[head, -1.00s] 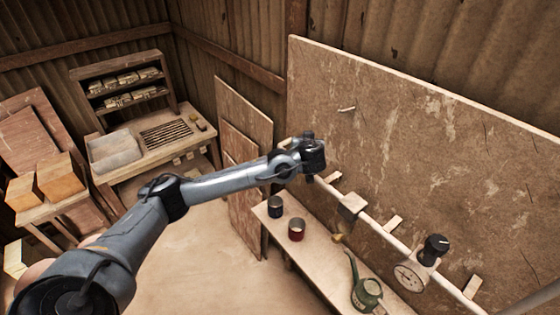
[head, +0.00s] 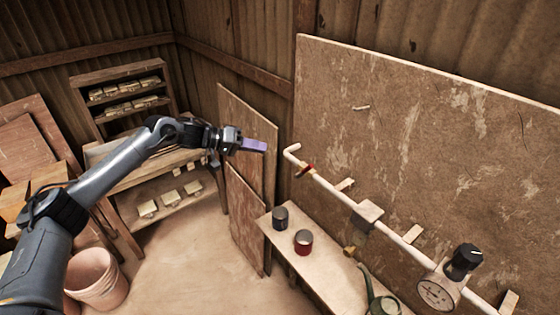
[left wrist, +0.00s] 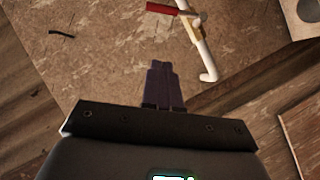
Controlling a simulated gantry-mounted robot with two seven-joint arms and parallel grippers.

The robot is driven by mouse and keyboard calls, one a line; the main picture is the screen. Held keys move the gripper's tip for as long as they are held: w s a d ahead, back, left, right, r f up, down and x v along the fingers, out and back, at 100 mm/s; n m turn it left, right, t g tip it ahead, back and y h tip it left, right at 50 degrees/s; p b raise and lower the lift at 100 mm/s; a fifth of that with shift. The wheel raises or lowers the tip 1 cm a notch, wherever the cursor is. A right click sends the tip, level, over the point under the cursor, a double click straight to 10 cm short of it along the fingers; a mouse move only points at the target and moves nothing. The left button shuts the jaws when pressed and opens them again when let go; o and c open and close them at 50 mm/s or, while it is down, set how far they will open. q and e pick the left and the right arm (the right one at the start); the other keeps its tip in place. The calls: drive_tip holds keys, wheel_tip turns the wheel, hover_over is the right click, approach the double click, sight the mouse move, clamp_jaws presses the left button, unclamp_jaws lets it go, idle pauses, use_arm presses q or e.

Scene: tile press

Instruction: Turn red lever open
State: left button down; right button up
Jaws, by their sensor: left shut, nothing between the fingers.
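The red lever (head: 306,170) sits on a white pipe (head: 330,187) near its bent end, in front of the wall board. In the left wrist view the red lever (left wrist: 163,9) is at the top edge and lies crosswise to the white pipe (left wrist: 199,48). My left gripper (head: 264,146) has purple fingers, closed together with nothing between them. It is left of the pipe's bent end, apart from the lever. In the left wrist view its fingers (left wrist: 163,75) point up toward the board, below and left of the pipe end. My right gripper is not in view.
A narrow bench (head: 333,271) under the pipe holds a dark cup (head: 280,217), a red cup (head: 303,242) and a green watering can (head: 383,303).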

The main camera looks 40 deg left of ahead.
sight(307, 170)
use_arm(q)
drive_tip(key=s+d+f+p+x, duration=0.1)
drive_tip(key=p+x, duration=0.4)
drive_tip(key=x, duration=0.7)
drive_tip(key=shift+s+d+f, duration=0.2)
drive_tip(key=shift+s+d, duration=0.1)
drive_tip(key=shift+d, duration=0.35)
drive_tip(key=shift+d, duration=0.1)
